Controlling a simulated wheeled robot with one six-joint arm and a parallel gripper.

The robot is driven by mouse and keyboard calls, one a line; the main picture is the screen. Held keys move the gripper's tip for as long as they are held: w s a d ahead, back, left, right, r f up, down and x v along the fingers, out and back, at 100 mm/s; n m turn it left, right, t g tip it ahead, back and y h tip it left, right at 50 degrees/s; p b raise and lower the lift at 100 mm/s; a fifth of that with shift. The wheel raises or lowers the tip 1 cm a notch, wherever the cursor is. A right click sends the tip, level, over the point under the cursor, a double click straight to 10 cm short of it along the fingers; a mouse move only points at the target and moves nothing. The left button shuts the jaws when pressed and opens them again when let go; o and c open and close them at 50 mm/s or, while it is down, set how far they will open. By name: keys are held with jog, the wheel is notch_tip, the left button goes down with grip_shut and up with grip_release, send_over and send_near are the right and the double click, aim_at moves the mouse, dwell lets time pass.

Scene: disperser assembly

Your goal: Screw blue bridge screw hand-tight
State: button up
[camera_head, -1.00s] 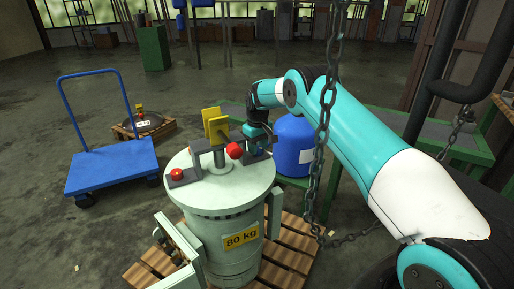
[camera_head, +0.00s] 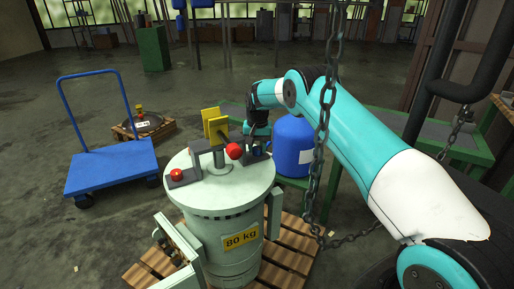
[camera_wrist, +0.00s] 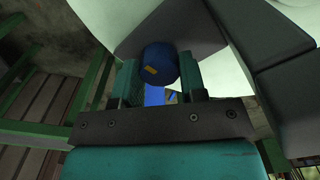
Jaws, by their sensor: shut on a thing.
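The blue bridge screw (camera_wrist: 160,62) shows its round head, with a small yellow mark, in the wrist view. My gripper (camera_wrist: 157,70) is shut on this head, with one teal finger on each side. In the head view my gripper (camera_head: 259,143) points down at the right end of the grey bridge (camera_head: 209,165) on the drum lid. The gripper and bridge mostly hide the blue screw there. A red screw (camera_head: 176,174) sits at the bridge's left end. Another red knob (camera_head: 234,151) is at its middle, near a yellow plate (camera_head: 215,125). The screw's thread is hidden.
The pale drum (camera_head: 226,240), marked 80 kg, stands on a wooden pallet (camera_head: 291,262). A blue cylinder (camera_head: 294,140) is close behind my gripper. A chain (camera_head: 324,130) hangs in front of my arm. A blue trolley (camera_head: 112,167) stands at the left.

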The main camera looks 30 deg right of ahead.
aim_at(257, 148)
jog(key=shift+s+f+m, duration=0.1)
jog(key=shift+s+m, duration=0.05)
jog(key=shift+m, duration=0.15)
jog(key=o, duration=0.9)
jog(key=shift+r, duration=0.3)
notch_tip(257, 148, up, 17)
dwell(0.4)
